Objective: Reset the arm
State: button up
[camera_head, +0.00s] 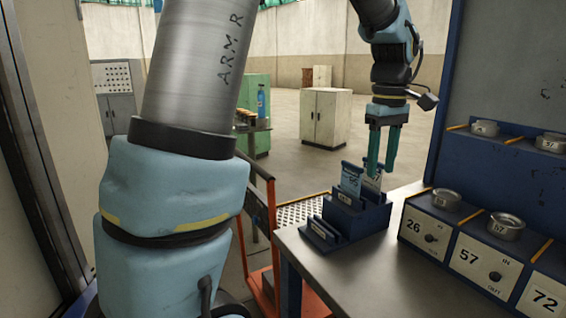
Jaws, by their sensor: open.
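My gripper (382,166) hangs from my arm at the upper right, its two teal fingers pointing down. The fingers are apart. They are over the back of a dark blue stepped card holder (366,215) on the table. I cannot tell whether the fingertips touch that card. My thick upper arm fills the left middle of the view and hides part of the room.
The grey table (400,270) has clear room in front of the holder. A blue rack (480,245) with metal tins and panels numbered 26, 57 and 72 stands at right. An orange cart (262,215) is beside the table. A white cabinet (325,117) stands farther back.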

jog(key=s+a+f+m, duration=0.1)
jog(key=a+f, duration=0.3)
jog(key=a, duration=0.5)
jog(key=s+a+f+m+t, duration=0.1)
jog(key=s+a+f+m, duration=0.1)
jog(key=a+f, duration=0.3)
jog(key=s+a+f+m, duration=0.1)
jog(key=a+f+m, duration=0.2)
jog(key=a, duration=1)
notch_tip(320, 180, down, 2)
jog(key=shift+s+f, duration=0.1)
jog(key=shift+s, duration=0.2)
